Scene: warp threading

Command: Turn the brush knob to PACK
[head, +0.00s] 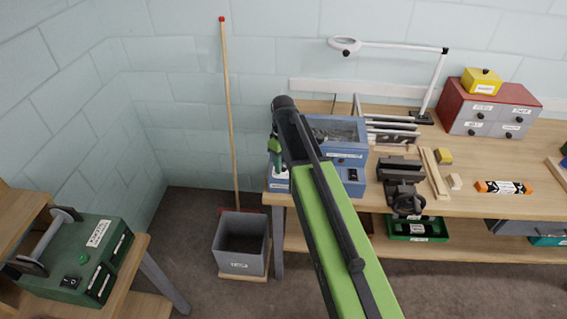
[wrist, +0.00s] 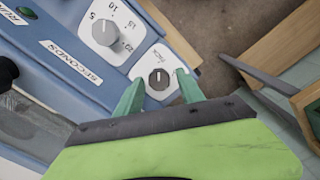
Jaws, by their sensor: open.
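In the head view my gripper (head: 276,160) is over the left end of the blue machine (head: 350,162), and my arm hides the knob.
A grey bin (head: 240,245) and an upright broom stick (head: 231,120) stand left of the workbench (head: 460,200). A black vise-like device (head: 402,185) is right of the machine.

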